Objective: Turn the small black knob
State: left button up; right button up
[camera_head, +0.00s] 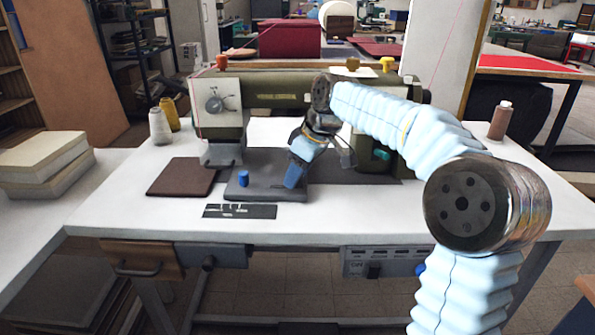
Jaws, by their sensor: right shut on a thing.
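My right gripper (292,182) reaches down from its pale-blue-sleeved arm to the dark grey plate (265,192) at the front of an olive sewing machine (285,101). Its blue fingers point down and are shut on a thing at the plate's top. I take this to be the small black knob; the fingers hide it, and I cannot make out its outline. A short blue knob (243,178) stands upright on the same plate, left of the fingers and apart from them. My left gripper is not in view.
The white table (350,222) has clear room at its front right. A brown pad (182,177) and a black flat piece (239,211) lie near the plate. Thread spools (160,127) stand at left, a brown spool (500,121) at right. Stacked pale blocks (42,160) sit far left.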

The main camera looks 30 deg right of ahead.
dwell(0.5)
jog(key=o, duration=1)
jog(key=shift+o, duration=0.2)
jog(key=v, duration=1.3)
jog(key=shift+r, duration=0.4)
jog(key=shift+d, duration=0.15)
